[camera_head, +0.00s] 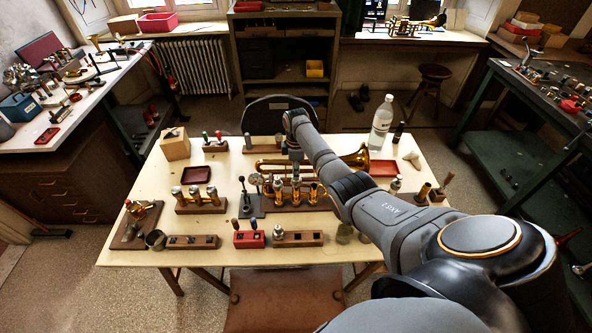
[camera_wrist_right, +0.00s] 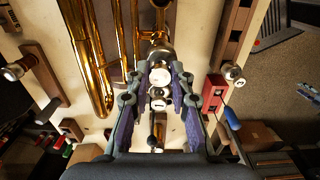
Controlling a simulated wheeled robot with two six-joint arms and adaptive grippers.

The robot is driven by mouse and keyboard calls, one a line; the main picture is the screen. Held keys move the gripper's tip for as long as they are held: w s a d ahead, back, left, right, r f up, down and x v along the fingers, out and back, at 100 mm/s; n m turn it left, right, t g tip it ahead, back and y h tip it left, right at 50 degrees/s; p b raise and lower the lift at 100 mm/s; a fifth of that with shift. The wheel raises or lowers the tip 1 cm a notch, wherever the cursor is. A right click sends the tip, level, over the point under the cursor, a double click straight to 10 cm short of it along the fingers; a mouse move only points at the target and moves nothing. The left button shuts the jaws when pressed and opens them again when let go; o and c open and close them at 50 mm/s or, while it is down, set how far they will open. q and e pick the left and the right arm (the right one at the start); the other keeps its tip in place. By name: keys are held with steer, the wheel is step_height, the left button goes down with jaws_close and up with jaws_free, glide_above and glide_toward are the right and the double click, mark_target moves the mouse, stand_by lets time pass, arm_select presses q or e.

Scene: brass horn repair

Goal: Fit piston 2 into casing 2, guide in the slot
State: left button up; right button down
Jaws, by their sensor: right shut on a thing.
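The brass horn (camera_head: 350,162) lies in a dark holder in the middle of the table, its bell to the right. Its upright casings (camera_head: 296,188) stand in a row at the front. My right gripper (camera_head: 295,172) reaches down over the casings, partly hidden by its arm. In the right wrist view, my right gripper (camera_wrist_right: 160,72) is shut on a silver-topped piston (camera_wrist_right: 161,77). Silver and brass parts of the horn show just beyond the fingertips. I cannot tell whether the piston is inside a casing, and its guide and the slot are hidden. My left gripper is out of view.
A wooden rack (camera_head: 202,208) with several silver-topped brass parts stands left of the horn. Wooden blocks (camera_head: 192,242) and a red tool block (camera_head: 249,239) line the front edge. A plastic bottle (camera_head: 381,125) stands at the back right.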

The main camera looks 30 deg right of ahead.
steer(key=shift+f+b, duration=0.9)
steer(key=shift+f, duration=0.45)
steer(key=c, duration=1.1)
jaws_free()
steer(key=shift+r, duration=0.1)
step_height(320, 180, up, 12)
